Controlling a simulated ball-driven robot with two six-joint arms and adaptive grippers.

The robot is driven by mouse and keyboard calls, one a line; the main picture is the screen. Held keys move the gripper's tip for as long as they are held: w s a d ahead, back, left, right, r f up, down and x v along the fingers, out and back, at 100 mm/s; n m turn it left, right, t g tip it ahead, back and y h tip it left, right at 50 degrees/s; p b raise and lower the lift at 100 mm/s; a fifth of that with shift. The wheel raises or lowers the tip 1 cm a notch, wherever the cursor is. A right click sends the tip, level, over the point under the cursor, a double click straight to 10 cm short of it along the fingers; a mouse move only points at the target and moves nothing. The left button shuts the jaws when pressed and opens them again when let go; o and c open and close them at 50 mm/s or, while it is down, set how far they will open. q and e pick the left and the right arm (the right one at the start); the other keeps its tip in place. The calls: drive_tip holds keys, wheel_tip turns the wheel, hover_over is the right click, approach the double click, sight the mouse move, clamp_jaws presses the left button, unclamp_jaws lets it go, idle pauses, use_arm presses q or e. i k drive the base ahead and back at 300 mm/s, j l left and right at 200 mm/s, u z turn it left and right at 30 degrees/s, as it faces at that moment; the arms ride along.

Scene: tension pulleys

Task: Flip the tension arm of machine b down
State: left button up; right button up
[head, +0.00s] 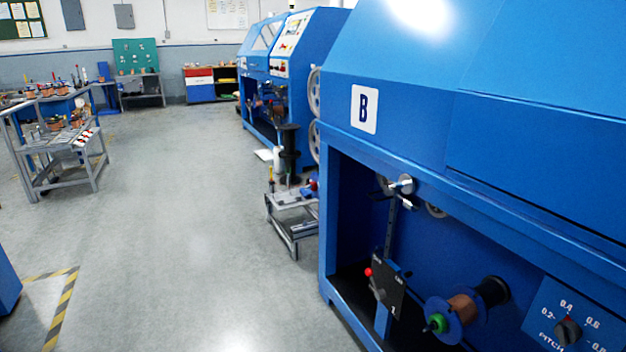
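Machine B (480,130) is the large blue machine filling the right side of the head view, with a white "B" plate (364,109) on its front. In its open bay, a dark upright tension arm (391,228) rises from a black plate (388,284) with a red knob (368,271). A metal pulley (402,184) sits at the arm's top end, so the arm points up. A spool with copper-coloured wire (462,306) and a green hub is to the right of the plate. Neither of my grippers is in view.
A pitch dial (567,330) is at the lower right of machine B. A small metal cart (292,215) stands beyond the machine's left edge, before another blue machine (290,60). A grey workbench (62,150) stands at left. The floor (190,220) between is clear.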

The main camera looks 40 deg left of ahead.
sight(412, 205)
drive_tip(key=u, duration=0.9)
drive_tip(key=i+j, duration=0.75)
drive_tip(key=i, duration=0.15)
drive_tip(key=i+j, duration=0.8)
drive_tip(key=i, duration=0.15)
drive_tip(key=k+j+u, duration=0.05)
